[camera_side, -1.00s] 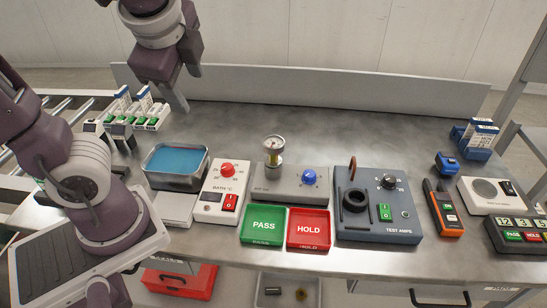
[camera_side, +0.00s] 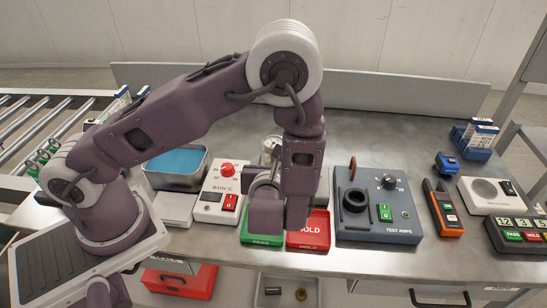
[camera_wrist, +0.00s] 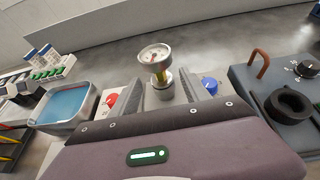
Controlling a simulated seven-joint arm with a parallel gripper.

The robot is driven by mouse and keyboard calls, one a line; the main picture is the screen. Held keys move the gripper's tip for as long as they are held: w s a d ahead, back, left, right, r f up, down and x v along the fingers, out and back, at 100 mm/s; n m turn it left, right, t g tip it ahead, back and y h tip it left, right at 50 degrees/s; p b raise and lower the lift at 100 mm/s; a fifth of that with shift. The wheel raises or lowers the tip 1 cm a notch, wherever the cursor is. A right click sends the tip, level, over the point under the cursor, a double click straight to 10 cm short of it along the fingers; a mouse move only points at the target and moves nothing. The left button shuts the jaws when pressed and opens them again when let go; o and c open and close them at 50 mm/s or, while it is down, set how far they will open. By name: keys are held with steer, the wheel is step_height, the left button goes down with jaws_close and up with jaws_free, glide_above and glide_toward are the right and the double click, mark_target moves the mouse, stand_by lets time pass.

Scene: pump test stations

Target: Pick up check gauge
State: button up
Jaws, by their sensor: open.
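The check gauge (camera_wrist: 154,55) has a round white dial on a brass-coloured stem and stands upright on a grey block. In the side view only a sliver of the gauge (camera_side: 271,143) shows behind my arm. My gripper (camera_wrist: 160,77) is open, with its two grey fingers apart. In the wrist view the gauge stands between the fingers' lines, just beyond their tips. I cannot tell whether the tips reach the stem. In the side view my forearm hides the fingers and most of the grey block.
A tray of blue liquid (camera_side: 198,183) and a bath controller with a red knob (camera_side: 227,169) stand left. The red HOLD tray (camera_side: 322,238) and partly hidden green PASS tray (camera_side: 252,240) lie in front. The blue test amps box (camera_side: 372,228) stands right.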

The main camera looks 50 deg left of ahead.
steer(key=x, duration=0.7)
steer(key=shift+a, duration=0.25)
jaws_close()
